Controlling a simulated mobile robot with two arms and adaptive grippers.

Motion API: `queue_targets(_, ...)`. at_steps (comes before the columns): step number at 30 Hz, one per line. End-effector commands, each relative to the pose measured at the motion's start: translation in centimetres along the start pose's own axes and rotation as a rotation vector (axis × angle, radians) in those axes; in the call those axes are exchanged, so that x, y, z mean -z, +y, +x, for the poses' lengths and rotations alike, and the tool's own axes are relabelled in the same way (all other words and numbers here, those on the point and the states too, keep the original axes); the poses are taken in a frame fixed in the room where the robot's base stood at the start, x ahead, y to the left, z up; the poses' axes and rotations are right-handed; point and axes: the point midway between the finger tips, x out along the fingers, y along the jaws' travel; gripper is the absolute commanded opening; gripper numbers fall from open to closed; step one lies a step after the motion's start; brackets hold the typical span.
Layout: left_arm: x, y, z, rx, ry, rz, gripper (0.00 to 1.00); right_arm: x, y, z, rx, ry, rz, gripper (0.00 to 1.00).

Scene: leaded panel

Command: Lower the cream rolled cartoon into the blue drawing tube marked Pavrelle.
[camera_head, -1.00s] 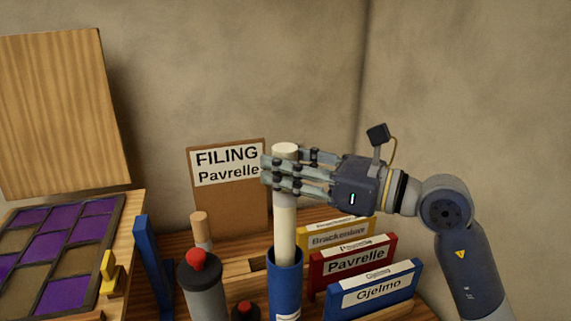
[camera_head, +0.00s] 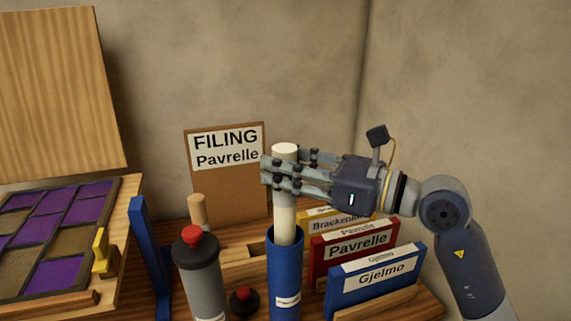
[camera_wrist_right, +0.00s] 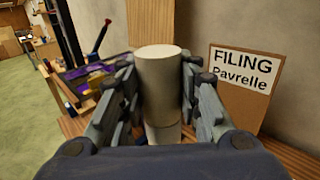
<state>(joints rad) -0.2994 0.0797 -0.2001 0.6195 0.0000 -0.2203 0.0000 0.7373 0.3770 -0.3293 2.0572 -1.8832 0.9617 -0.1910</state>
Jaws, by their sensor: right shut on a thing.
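The cream rolled cartoon (camera_head: 285,222) stands upright, its lower end inside the mouth of the blue drawing tube (camera_head: 284,270). A small white label shows on the tube, too small to read. My right gripper (camera_head: 285,175) is shut on the cartoon near its top, above the tube's rim. In the right wrist view the cartoon (camera_wrist_right: 158,85) stands between the two fingers of my right gripper (camera_wrist_right: 160,100). The cartoon's lower end is hidden in the tube. My left gripper is not in view.
A filing board marked Pavrelle (camera_head: 228,185) stands behind. Brackenlea-like yellow, red Pavrelle (camera_head: 355,245) and blue Gjelmo (camera_head: 375,275) folders stand at right. A grey bottle with a red top (camera_head: 199,275) stands left of the tube. A purple leaded panel (camera_head: 55,235) lies at far left.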

Motion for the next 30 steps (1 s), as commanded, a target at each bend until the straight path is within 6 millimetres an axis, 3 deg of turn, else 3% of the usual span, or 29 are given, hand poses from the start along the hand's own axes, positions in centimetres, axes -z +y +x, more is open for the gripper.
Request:
queue_targets(12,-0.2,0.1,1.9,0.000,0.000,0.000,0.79,2.2,0.0,0.0,0.000,-0.001,0.000,0.00)
queue_targets(21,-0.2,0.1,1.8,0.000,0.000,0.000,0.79,2.2,0.0,0.0,0.000,-0.001,0.000,0.00)
queue_targets(22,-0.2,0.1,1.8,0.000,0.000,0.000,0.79,2.2,0.0,0.0,0.000,-0.001,0.000,0.38)
queue_targets(24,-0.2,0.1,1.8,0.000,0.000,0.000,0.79,2.2,0.0,0.0,0.000,-0.001,0.000,0.54)
queue_targets(30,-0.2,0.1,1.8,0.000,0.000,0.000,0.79,2.2,0.0,0.0,0.000,-0.001,0.000,0.55)
